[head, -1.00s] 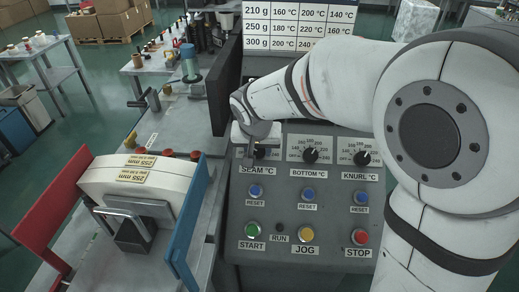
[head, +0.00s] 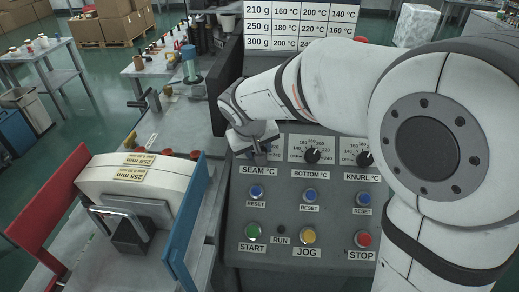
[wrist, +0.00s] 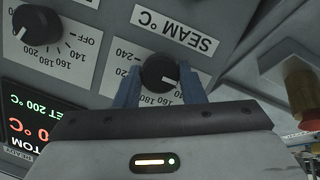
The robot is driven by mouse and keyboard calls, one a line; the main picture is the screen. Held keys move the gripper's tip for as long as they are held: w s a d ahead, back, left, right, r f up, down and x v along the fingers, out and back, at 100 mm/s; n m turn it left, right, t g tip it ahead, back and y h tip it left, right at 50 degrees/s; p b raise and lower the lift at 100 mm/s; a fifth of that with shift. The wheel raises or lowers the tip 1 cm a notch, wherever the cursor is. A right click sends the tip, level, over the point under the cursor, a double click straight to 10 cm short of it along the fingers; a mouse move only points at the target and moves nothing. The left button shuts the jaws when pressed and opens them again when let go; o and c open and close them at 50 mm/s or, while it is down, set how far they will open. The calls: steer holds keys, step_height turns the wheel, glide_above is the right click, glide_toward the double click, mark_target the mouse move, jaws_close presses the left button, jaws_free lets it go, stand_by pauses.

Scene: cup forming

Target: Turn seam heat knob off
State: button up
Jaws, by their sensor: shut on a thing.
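My gripper (wrist: 160,84) is shut on the knob, one blue finger on each side. In the head view, my gripper (head: 260,146) is tilted and hides most of the seam knob and dial.
The bottom knob (head: 312,156) and knurl knob (head: 364,158) are to the right; my arm partly covers the knurl dial. Blue reset buttons and the green start button (head: 253,231) are below. A blue plate (head: 187,222) stands left of the panel.

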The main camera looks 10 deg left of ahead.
steer(key=o, duration=1)
steer(key=v, duration=0.7)
steer(key=shift+r, duration=0.4)
steer(key=shift+s+d, duration=0.1)
steer(key=s+d+f+m+g, duration=0.15)
steer(key=s+d, duration=0.25)
steer(key=d, duration=0.9)
steer(key=s+d+f+m+y, duration=0.1)
steer(key=s+d+f+m, duration=0.3)
steer(key=s+d, duration=0.7)
steer(key=shift+d+f+g, duration=0.3)
steer(key=shift+f+g, duration=0.15)
steer(key=shift+f, duration=0.05)
